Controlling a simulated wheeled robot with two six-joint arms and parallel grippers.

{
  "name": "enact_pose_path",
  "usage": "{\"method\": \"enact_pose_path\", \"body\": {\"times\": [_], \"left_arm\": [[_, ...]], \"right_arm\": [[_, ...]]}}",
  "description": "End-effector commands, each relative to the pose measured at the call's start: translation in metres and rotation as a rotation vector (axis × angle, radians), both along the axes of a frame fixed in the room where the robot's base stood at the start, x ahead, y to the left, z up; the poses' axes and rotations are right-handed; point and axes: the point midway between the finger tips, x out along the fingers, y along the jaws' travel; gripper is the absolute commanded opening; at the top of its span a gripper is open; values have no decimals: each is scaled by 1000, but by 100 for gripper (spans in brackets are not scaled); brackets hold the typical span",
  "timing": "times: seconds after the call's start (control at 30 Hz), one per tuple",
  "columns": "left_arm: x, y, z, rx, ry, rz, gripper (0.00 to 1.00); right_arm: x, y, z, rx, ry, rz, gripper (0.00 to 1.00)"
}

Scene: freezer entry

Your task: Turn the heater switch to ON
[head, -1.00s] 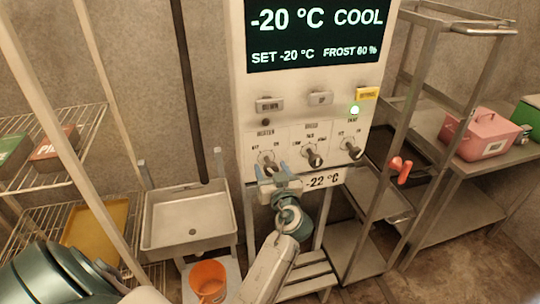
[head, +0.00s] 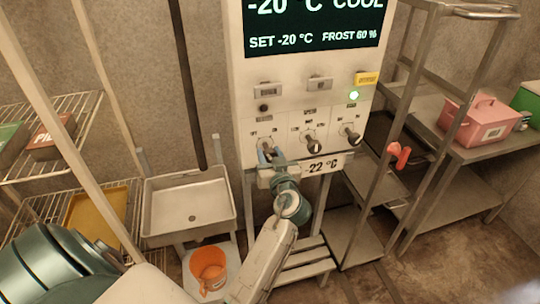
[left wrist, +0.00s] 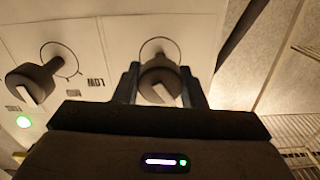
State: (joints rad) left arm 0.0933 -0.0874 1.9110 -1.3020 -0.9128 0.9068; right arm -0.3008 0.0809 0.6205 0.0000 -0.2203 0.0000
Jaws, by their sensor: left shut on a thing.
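The heater switch (head: 266,145) is the leftmost of three dark rotary knobs on the white control panel (head: 300,85). My left gripper (head: 270,154) reaches up to it from below and is shut on it. In the left wrist view, the knob (left wrist: 160,82) sits between the two fingers (left wrist: 160,88), with a pale pointer mark on its front. Its ON and OFF labels are too small or too hidden to read against the pointer. My right gripper is not in view.
Two other knobs, a middle one (head: 312,143) and a right one (head: 350,134), sit close beside it. A lit green lamp (head: 354,95) and a yellow button (head: 366,78) are above. A metal sink (head: 190,207) stands left.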

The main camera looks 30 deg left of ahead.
Motion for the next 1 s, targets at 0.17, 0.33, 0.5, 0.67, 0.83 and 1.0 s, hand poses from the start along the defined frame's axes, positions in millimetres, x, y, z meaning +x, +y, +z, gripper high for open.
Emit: {"method": "enact_pose_path", "body": {"times": [0.17, 0.33, 0.5, 0.67, 0.83, 1.0], "left_arm": [[0, 0, -1, 62, 72, 0, 14], [1, 0, -1, 153, 178, 0, 14], [1, 0, 0, 259, 302, 0, 14], [1, -1, 1, 358, 418, 1, 14], [1, -1, 1, 461, 540, 1, 14], [1, -1, 1, 561, 657, 2, 14]], "right_arm": [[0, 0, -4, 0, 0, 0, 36], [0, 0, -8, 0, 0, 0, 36], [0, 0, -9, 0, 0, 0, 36], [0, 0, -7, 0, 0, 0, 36], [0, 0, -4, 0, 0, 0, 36], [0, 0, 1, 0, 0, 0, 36]]}}
